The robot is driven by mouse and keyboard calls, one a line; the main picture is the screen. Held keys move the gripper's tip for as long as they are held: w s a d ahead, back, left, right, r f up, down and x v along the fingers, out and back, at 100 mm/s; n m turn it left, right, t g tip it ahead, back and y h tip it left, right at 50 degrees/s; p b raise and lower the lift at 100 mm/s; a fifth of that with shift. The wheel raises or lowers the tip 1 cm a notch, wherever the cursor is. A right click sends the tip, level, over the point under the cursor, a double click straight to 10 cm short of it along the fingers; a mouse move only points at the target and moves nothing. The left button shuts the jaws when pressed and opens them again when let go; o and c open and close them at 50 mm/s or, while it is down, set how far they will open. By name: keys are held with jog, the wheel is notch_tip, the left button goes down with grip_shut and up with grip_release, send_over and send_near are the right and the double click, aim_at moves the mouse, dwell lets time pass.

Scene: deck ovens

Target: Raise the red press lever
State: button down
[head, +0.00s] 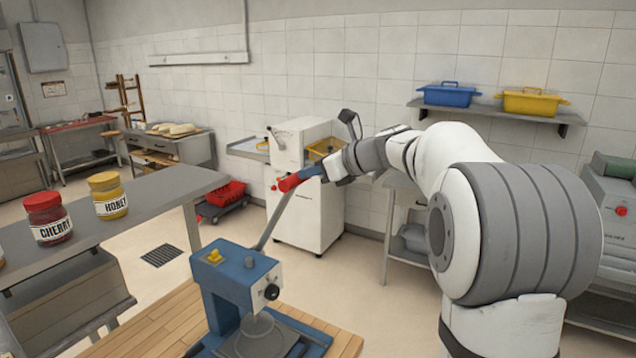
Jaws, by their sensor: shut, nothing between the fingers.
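The blue press (236,284) stands on the wooden-topped table in the lower middle of the head view. Its grey lever (273,222) slants up and to the right from the press head. The lever ends in a red grip (289,183), high above the press. My gripper (315,173) is at the right end of the red grip, touching it or very close to it; I cannot tell which. The fingers are small in the view and look shut, with nothing held between them. A round plate (259,338) sits low at the front of the press.
A grey counter (150,205) on the left carries a cherry jar (46,219) and a honey jar (107,196). A white machine (305,215) stands behind the lever. Blue (448,95) and yellow (531,103) bins sit on a wall shelf. Floor is open between counter and machine.

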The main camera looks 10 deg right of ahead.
jog(key=shift+w+a+r, duration=0.1)
jog(key=shift+w+a, duration=0.05)
jog(key=shift+a, duration=0.35)
jog(key=shift+d, duration=0.1)
jog(key=s+d+r+b, duration=0.2)
jog(key=s+d+r, duration=0.3)
jog(key=r, duration=0.4)
jog(key=shift+d, duration=0.65)
